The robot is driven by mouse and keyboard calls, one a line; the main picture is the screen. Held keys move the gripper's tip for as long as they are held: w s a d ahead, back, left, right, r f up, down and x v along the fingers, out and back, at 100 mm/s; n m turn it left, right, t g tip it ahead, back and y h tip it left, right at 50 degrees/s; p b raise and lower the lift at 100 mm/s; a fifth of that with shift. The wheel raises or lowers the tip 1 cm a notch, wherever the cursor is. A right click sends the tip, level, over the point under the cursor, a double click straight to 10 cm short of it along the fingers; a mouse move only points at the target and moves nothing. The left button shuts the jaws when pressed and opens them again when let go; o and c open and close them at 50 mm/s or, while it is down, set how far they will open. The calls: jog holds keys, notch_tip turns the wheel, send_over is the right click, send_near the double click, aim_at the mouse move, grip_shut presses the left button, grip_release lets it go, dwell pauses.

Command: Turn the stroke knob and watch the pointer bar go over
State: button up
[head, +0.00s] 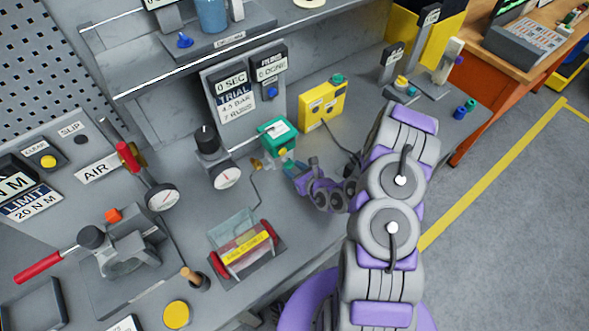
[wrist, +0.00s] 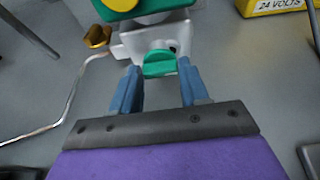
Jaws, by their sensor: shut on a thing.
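The valve actuator (head: 278,134) is a green box on the bench, with a grey-white body below it. The green stroke knob (wrist: 160,64) faces me low on the white body. My gripper (wrist: 160,72) is shut on the knob, one blue finger on each side. I cannot make out the pointer bar in either view.
A yellow box (head: 321,104) stands behind and right of the actuator. A gauge with a black knob (head: 211,155) stands to its left. A clear-shielded red stand (head: 245,248) sits in front.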

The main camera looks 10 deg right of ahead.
jog(key=shift+c, duration=0.5)
jog(key=p, duration=0.3)
jog(key=shift+r+n+h+p, duration=0.2)
jog(key=shift+n+h+p, duration=0.1)
jog(key=shift+p, duration=0.5)
jog(key=n+p, duration=0.1)
jog(key=t+h+p, duration=0.1)
jog(key=p, duration=0.1)
jog(key=shift+s+a+f+n, duration=0.1)
jog(key=shift+a+f+n, duration=0.1)
jog(key=shift+n, duration=0.2)
jog(key=shift+a+n+t+h+p, duration=0.3)
jog(key=shift+n+h+p, duration=0.1)
jog(key=shift+n+p, duration=0.45)
jog(key=shift+s+a+f+n+t+h+b, duration=0.1)
jog(key=shift+f+n+t+h+b, duration=0.2)
jog(key=shift+n, duration=0.45)
jog(key=shift+s+r+n+t+h+b, duration=0.1)
jog(key=shift+n+t+h, duration=0.25)
jog(key=shift+n, duration=0.35)
jog(key=shift+h, duration=0.25)
